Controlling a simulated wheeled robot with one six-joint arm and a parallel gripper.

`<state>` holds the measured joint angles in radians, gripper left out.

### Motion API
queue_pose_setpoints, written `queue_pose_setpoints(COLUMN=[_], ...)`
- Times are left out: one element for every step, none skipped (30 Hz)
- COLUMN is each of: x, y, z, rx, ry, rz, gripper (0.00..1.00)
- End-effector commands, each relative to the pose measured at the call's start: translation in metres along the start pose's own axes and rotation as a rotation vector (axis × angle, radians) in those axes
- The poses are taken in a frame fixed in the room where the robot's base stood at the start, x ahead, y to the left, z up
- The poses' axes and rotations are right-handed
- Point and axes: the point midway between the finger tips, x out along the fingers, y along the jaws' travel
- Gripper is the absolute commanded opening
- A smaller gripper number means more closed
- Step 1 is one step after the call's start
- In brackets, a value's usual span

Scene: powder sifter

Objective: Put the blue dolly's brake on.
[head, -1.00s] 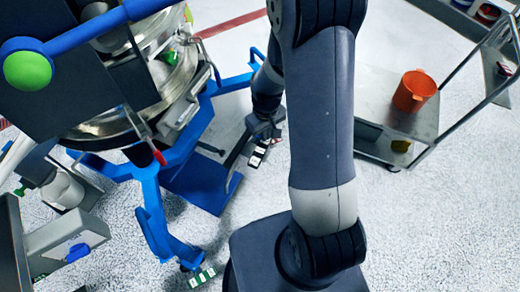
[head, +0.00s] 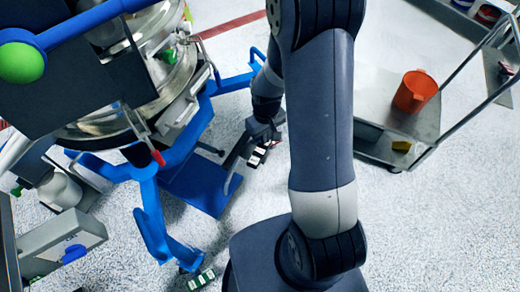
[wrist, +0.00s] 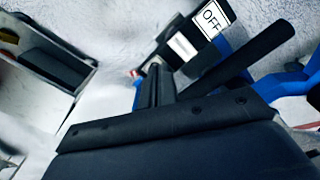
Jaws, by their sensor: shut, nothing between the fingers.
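The blue dolly (head: 150,200) stands on the floor at the left in the head view, under the steel sifter. A black block with white labels, seemingly a brake pedal (head: 257,158), is at its right leg. In the wrist view the pedal (wrist: 184,47) shows a label reading OFF. My gripper (wrist: 157,72) is shut and empty, its tips close by the pedal; I cannot tell whether they touch. In the head view my gripper (head: 262,136) is just above the pedal and partly hides it. Another pedal with a green-and-white label (head: 200,280) is at the front leg.
A grey cart (head: 425,122) with an orange cup (head: 414,92) stands to the right. The steel sifter (head: 150,75) with its green-ended handle stands over the dolly. A grey box (head: 65,243) is at the lower left. Floor between dolly and cart is mostly clear.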

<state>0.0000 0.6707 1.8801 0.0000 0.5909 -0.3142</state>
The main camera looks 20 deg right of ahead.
Motion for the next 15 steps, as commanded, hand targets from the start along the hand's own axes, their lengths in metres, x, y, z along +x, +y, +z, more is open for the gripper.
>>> queue_pose_setpoints(x=[0.002, 0.002, 0.003, 0.003, 0.004, 0.004, 0.003, 0.003, 0.002, 0.001, 0.0, -0.002, -0.004, -0.007, -0.01], y=[0.0, 0.0, 0.0, 0.0, 0.0, 0.0, 0.0, 0.0, 0.0, 0.0, 0.0, 0.0, 0.0, 0.0, 0.0], z=[0.0, 0.0, 0.0, 0.0, 0.0, 0.0, 0.0, 0.0, 0.0, 0.0, 0.0, 0.0, 0.0, 0.0, 0.0], rx=[0.0, 0.0, 0.0, 0.0, 0.0, 0.0, 0.0, 0.0, 0.0, 0.0, 0.0, 0.0, 0.0, 0.0, 0.0], ry=[-0.001, -0.001, -0.001, -0.001, -0.001, -0.001, -0.001, -0.001, 0.0, 0.0, 0.0, 0.0, 0.0, 0.0, 0.0], rz=[0.0, 0.0, 0.0, 0.0, 0.0, 0.0, 0.0, 0.0, 0.0, 0.0, 0.0, 0.0, 0.0, 0.0, 0.0], gripper=[0.0, 0.0, 0.0, 0.0, 0.0, 0.0, 0.0, 0.0, 0.0, 0.0, 0.0, 0.0, 0.0, 0.0, 0.0])
